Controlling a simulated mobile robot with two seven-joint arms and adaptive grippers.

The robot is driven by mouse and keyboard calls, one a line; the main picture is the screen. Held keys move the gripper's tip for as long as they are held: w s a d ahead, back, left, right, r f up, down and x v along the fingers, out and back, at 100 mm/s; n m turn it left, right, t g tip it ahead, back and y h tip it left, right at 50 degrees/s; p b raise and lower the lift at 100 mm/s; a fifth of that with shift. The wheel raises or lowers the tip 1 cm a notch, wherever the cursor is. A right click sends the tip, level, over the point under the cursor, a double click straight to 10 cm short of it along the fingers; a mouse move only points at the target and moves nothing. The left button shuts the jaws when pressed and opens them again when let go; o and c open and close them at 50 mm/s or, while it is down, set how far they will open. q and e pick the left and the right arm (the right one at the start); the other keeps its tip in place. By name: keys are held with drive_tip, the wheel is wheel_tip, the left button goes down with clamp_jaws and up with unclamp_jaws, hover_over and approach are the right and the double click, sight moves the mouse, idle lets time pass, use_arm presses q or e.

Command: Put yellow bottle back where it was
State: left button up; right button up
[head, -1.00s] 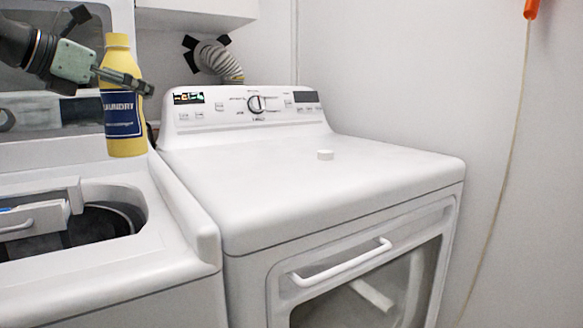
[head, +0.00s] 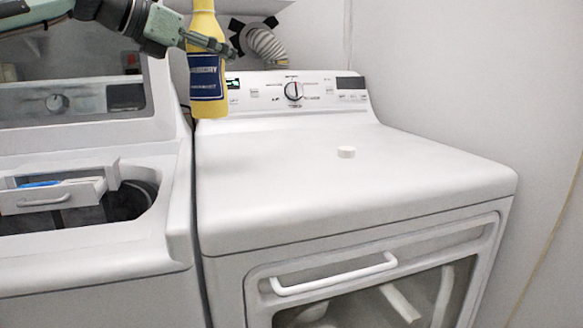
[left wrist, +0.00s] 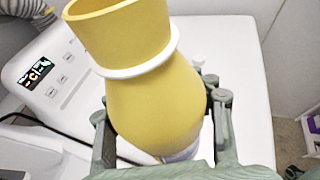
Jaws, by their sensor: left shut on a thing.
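The yellow bottle (head: 207,72) with a blue label hangs upright in my left gripper (head: 212,42). In the head view it appears in front of the dryer's back left corner, beside the control panel. The bottle's top is cut off by the head view's upper edge. In the left wrist view the bottle (left wrist: 155,90) fills the middle, between the green-grey fingers, with a white ring around its neck. The gripper is shut on its upper body. My right gripper is in neither view.
A grey hose (head: 265,45) is behind the dryer.

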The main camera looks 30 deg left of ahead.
use_arm(q)
drive_tip(key=w+d+f+p, duration=0.1)
drive_tip(key=w+d+f, duration=0.4)
drive_tip(key=d+f, duration=0.5)
drive_tip(key=shift+w+d+f, duration=0.2)
drive_tip(key=shift+w+f, duration=0.15)
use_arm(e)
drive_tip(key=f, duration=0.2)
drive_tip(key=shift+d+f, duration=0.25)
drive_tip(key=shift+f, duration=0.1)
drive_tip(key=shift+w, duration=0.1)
use_arm(q)
drive_tip(key=shift+f, duration=0.1)
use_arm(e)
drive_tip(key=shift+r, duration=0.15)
